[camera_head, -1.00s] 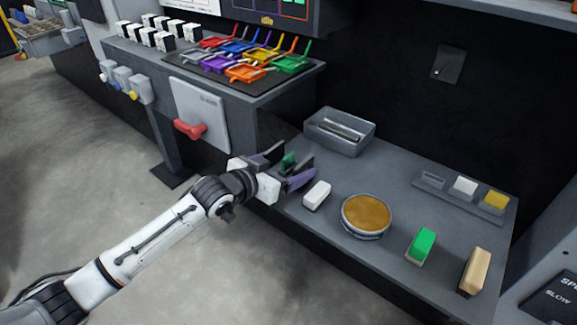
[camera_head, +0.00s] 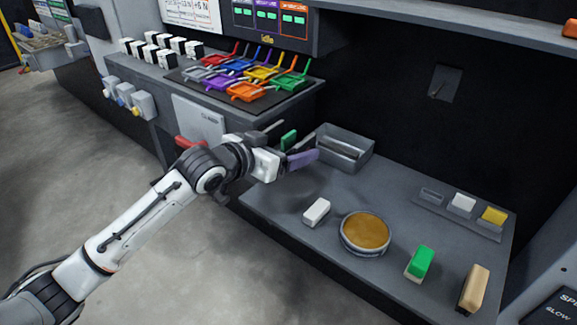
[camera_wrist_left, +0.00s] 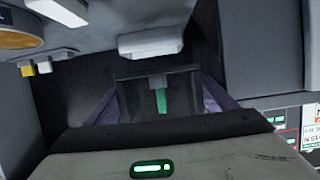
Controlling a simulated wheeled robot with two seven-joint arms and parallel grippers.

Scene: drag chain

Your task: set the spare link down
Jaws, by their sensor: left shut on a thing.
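My left gripper (camera_head: 287,145) is shut on a small piece with a green face (camera_head: 289,140), which I take to be the spare link. It is held in the air above the left end of the grey bench, left of the grey bin. In the left wrist view, the green part (camera_wrist_left: 161,101) sits midway between the purple finger sides, with a dark block around it. The link's full outline is hidden by the fingers. My right gripper is not in view.
On the grey bench (camera_head: 290,212) stand a grey bin (camera_head: 358,163) with dark bars, a white block (camera_head: 316,211), a round amber-topped tin (camera_head: 366,231), a green block (camera_head: 421,262) and a tan block (camera_head: 473,287). Coloured trays (camera_head: 246,91) lie on the higher counter. Bench space left of the white block is clear.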

